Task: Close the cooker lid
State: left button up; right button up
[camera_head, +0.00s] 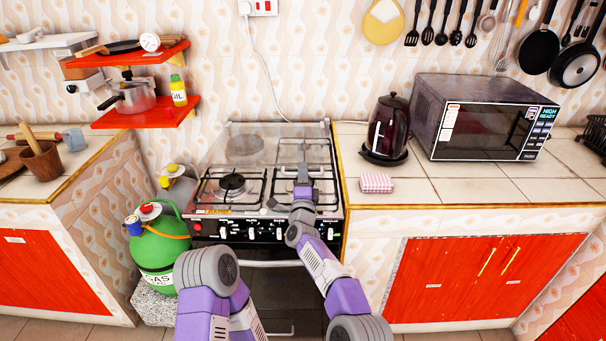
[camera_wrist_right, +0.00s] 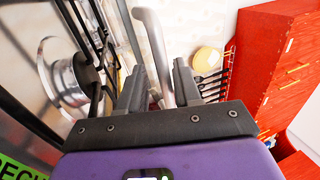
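The cooker (camera_head: 265,215) stands in the middle of the head view, with black pan supports and a burner (camera_head: 232,184) on its left side. Its see-through lid (camera_head: 272,142) stands raised at the back, leaning toward the wall. My right gripper (camera_head: 303,170) reaches over the right part of the hob, in front of the lid. In the right wrist view its two fingers (camera_wrist_right: 158,88) are apart. A curved silver bar (camera_wrist_right: 156,45) shows between and beyond them; I cannot tell if they touch it. My left arm is low at centre; its gripper does not show.
A green gas cylinder (camera_head: 160,248) stands left of the cooker. On the right counter are a kettle (camera_head: 388,128), a microwave (camera_head: 485,117) and a striped pink block (camera_head: 376,183). Red shelves (camera_head: 150,113) hang at left. Utensils and pans hang at upper right.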

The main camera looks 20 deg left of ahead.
jog(key=shift+s+r, duration=0.1)
jog(key=shift+r, duration=0.2)
jog(key=shift+s+d, duration=0.1)
jog(key=shift+s, duration=0.05)
jog(key=shift+p+v, duration=0.75)
jog(key=shift+v, duration=2.9)
jog(key=shift+f, duration=0.2)
